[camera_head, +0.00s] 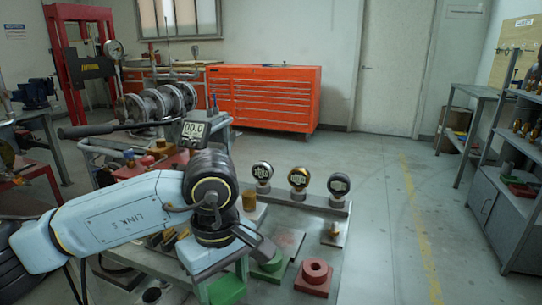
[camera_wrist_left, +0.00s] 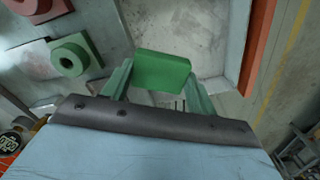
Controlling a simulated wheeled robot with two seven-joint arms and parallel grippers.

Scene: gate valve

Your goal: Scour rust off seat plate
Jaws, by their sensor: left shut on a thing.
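My left gripper (camera_wrist_left: 158,85) is shut on a green block (camera_wrist_left: 165,68), which sits between its two greenish fingertips. In the head view my left arm comes in from the left and points down, with green (camera_head: 228,288) showing below the wrist at the lower edge. A flat grey plate with a reddish, rust-like stain (camera_head: 287,241) lies on the bench to the right of the gripper. I cannot tell whether it is the seat plate. In the wrist view a pale grey surface lies beyond the block; whether the block touches it is unclear. My right gripper is out of view.
A green ring-shaped part (camera_head: 270,263) and a red flanged part (camera_head: 315,272) stand right of my gripper. Three round gauges (camera_head: 299,178) stand in a row behind. A valve assembly (camera_head: 160,102) is at the back left. The floor at right is clear.

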